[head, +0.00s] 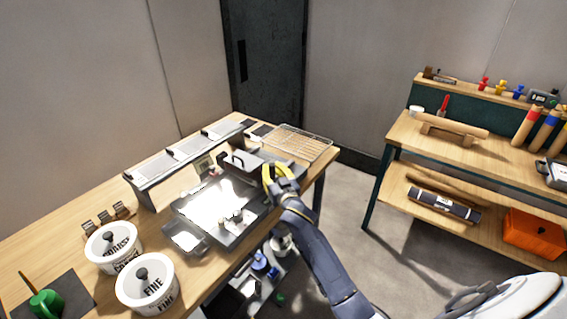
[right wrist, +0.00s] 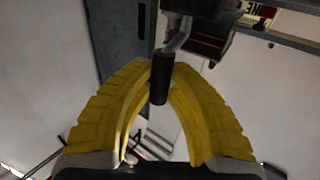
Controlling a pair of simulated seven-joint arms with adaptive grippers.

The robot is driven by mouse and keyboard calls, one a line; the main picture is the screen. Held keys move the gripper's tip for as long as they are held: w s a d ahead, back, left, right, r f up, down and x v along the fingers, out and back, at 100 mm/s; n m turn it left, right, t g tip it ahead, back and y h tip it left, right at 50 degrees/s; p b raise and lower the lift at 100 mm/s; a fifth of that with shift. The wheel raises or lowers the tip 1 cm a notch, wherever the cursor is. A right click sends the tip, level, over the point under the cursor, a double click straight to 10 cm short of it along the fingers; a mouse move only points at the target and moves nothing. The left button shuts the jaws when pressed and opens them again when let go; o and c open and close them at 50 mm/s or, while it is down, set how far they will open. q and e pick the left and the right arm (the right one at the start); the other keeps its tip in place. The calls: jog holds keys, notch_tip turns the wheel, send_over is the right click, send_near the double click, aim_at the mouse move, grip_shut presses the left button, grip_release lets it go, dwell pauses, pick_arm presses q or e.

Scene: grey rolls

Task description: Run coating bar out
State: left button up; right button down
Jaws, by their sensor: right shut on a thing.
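My right gripper (head: 281,172) has yellow fingers and is at the right end of a grey flat-bed coating device (head: 188,208) on the wooden table. In the right wrist view the right gripper (right wrist: 162,68) is shut on a black cylindrical handle (right wrist: 158,88). A bent metal rod joins this handle to a dark block (right wrist: 205,40). In the head view the fingers hide the handle. A dark housing with a black arched handle (head: 238,158) stands at the far end of the bed. I cannot clearly pick out the coating bar. My left gripper is not in view.
A raised rack (head: 187,158) runs along the back, with a wire rack (head: 300,143) at the far end. A separate bench (head: 478,150) stands right, across open floor.

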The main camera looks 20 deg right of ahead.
jog(key=shift+s+a, duration=0.3)
jog(key=shift+a, duration=0.3)
jog(key=shift+s+a, duration=0.3)
jog(key=shift+a, duration=0.3)
jog(key=c, duration=1.3)
grip_release()
jog(key=shift+s, duration=0.1)
jog(key=s, duration=1.1)
jog(key=shift+s+a, duration=0.4)
